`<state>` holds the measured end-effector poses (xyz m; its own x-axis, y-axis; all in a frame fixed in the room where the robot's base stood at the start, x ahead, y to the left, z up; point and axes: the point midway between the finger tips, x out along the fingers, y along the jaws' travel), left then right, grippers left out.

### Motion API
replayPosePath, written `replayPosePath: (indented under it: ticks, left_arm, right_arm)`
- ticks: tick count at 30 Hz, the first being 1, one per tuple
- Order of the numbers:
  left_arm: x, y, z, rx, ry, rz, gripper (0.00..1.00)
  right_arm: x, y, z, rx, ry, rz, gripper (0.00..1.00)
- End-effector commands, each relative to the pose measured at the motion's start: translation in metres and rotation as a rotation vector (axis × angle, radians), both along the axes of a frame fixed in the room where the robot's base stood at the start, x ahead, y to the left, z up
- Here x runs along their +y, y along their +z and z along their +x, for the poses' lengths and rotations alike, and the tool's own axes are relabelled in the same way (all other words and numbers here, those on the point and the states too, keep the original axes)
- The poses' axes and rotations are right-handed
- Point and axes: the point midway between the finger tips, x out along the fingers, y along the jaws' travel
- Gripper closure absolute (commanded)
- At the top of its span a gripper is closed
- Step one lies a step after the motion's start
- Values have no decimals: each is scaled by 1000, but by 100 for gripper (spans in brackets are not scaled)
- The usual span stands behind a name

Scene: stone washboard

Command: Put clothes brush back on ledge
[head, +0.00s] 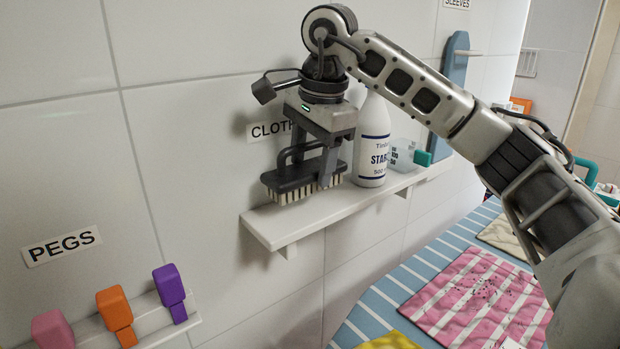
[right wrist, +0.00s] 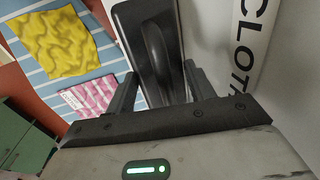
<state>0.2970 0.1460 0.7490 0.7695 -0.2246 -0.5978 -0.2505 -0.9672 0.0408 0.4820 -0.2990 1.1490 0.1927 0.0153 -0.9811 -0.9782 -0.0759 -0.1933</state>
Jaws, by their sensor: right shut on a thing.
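The clothes brush (head: 282,183) has a dark back with a loop handle and pale bristles. It is upright with bristles down, at the left end of the white ledge (head: 275,227), under a label starting "CLOTH". My right gripper (head: 325,168) points down and is shut on the brush's handle. The brush's dark back (right wrist: 133,22) and handle also show between the fingers in the right wrist view. The bristles are at or just above the ledge top; I cannot tell whether they touch. My left gripper is not in view.
A white starch bottle (head: 372,145) stands on the ledge right of the brush, with a clear measuring cup (head: 403,155) beyond it. Coloured pegs (head: 115,310) sit on a lower rack at left. A striped blue board (head: 400,290) with a pink cloth (head: 480,295) lies below right.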

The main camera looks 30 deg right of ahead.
Motion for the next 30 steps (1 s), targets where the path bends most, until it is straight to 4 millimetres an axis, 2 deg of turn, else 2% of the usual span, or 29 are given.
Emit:
replayPosePath:
  ticks: [6,18,19,30]
  left_arm:
    - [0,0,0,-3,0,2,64]
    - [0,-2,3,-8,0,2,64]
    - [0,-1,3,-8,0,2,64]
    - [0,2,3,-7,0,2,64]
  right_arm:
    - [1,-32,3,3,0,-2,68]
    - [1,-39,3,0,1,0,68]
    - [1,-38,3,1,1,0,38]
    - [1,-32,3,0,1,0,37]
